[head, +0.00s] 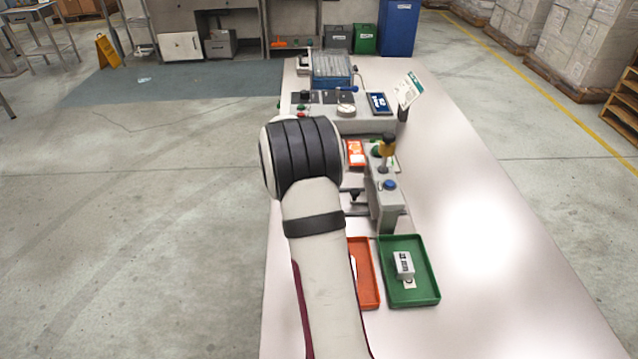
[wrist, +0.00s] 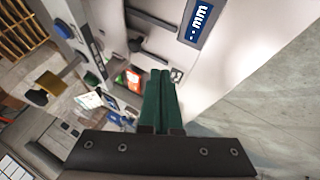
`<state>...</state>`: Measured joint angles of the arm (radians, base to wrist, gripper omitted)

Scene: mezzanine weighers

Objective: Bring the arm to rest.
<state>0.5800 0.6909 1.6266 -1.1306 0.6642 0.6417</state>
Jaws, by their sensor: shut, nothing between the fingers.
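My gripper (wrist: 160,92) shows in the wrist view with its two green fingers shut together and nothing between them. In that view it points toward grey equipment and an orange item (wrist: 130,80). In the head view my arm rises over the left side of the table (head: 480,215) and hides the gripper. The arm also covers part of the orange tray (head: 365,285).
A green tray (head: 428,296) holds a small white box (head: 404,264). A grey stand with an amber-topped knob (head: 387,143) and a blue button stands mid-table. A grey console (head: 365,120) with a display lies behind it. The table's right side is clear.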

